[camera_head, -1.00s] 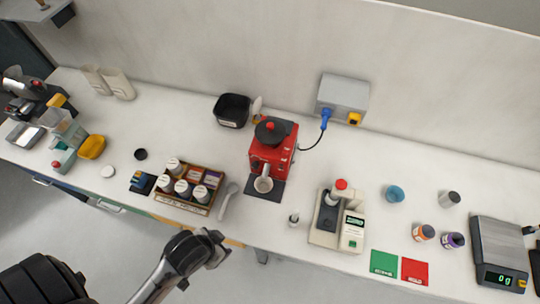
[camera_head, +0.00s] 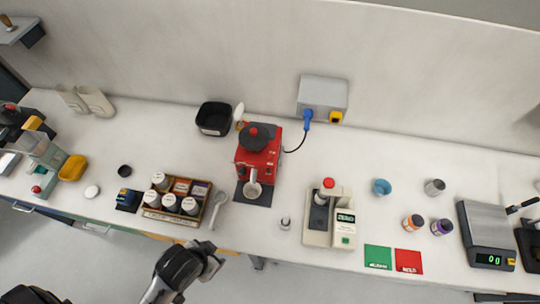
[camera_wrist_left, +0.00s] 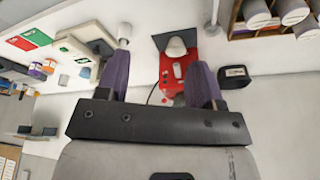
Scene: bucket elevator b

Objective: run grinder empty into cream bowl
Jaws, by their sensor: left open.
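The red grinder (camera_head: 257,158) with a black lid stands on the counter; it also shows in the wrist view (camera_wrist_left: 178,72). A small cream bowl (camera_head: 253,191) sits at its front, under the spout area, on a dark mat (camera_head: 240,193); the bowl shows in the wrist view (camera_wrist_left: 177,47). I cannot see inside it. My left gripper (camera_head: 210,262) is in front of the counter edge, apart from the grinder. Its purple fingers (camera_wrist_left: 162,82) are spread and empty. My right gripper is not in view.
A grey wall box (camera_head: 322,94) with a blue plug (camera_head: 308,118) stands behind the grinder, its cord reaching the grinder. A cream-and-black device (camera_head: 330,215) and scale (camera_head: 486,230) stand right.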

